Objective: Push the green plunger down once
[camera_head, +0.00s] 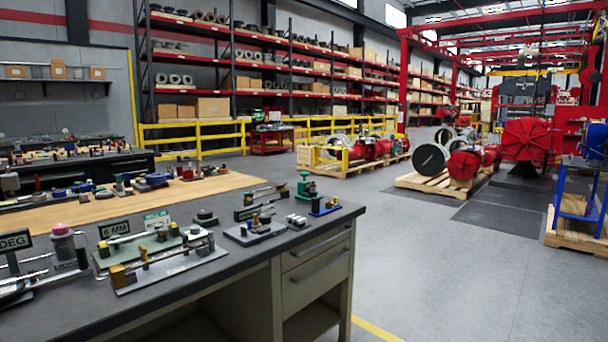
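A small bright green upright piece (304,186) stands near the back right corner of the grey workbench (330,218). It looks like the green plunger, but it is too small to tell how far down it is. Neither of my grippers is in view.
A blue-based fixture (325,206) stands just right of the green piece. Metal fixtures on plates (255,233) and a "6 MM" sign (114,228) crowd the bench to the left. The bench has drawers (316,276). Open floor (440,270) lies to the right.

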